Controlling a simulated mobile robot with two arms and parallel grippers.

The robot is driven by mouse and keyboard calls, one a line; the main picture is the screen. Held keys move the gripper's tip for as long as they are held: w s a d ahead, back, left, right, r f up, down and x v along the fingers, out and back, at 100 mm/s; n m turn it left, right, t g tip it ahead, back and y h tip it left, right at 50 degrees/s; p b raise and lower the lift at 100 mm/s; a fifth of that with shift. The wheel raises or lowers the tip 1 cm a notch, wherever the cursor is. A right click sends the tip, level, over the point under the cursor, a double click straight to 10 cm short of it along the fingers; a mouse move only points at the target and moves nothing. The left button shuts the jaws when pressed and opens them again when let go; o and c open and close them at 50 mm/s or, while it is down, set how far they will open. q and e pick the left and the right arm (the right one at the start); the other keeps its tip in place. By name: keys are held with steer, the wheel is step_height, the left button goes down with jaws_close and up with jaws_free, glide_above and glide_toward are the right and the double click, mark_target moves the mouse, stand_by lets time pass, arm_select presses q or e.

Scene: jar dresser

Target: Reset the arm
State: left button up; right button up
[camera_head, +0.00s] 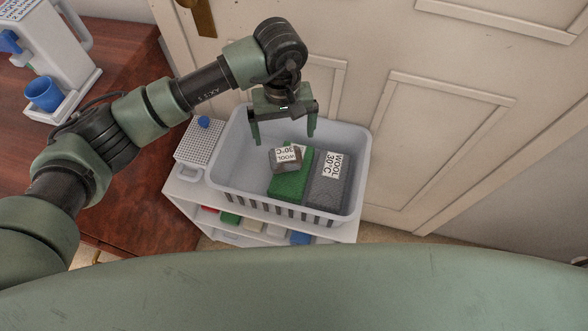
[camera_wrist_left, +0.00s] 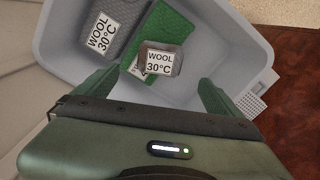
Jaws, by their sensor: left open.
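My left arm comes in from the left in the head view, and its gripper (camera_head: 283,130) hangs over a light grey basket. It is open and empty, fingers pointing down. In the wrist view the open fingers of the left gripper (camera_wrist_left: 150,90) reach over the near side of the basket (camera_wrist_left: 235,50). The basket (camera_head: 362,160) holds a green folded cloth (camera_head: 290,187), a dark grey folded cloth (camera_head: 331,192) and a small grey-brown piece (camera_head: 287,164) lying on the green one. Labels read "WOOL 30°C". My right gripper is out of view.
The basket stands on a white shelf unit (camera_head: 180,191) with coloured items inside. A white perforated box (camera_head: 197,147) with a blue knob stands left of it. A reddish wooden surface (camera_head: 120,60) holds a white machine (camera_head: 50,45) and a blue cup (camera_head: 43,95). A white door (camera_head: 430,60) stands behind.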

arm_select(q)
step_height(320, 180, up, 3)
steer(key=shift+f, duration=0.2)
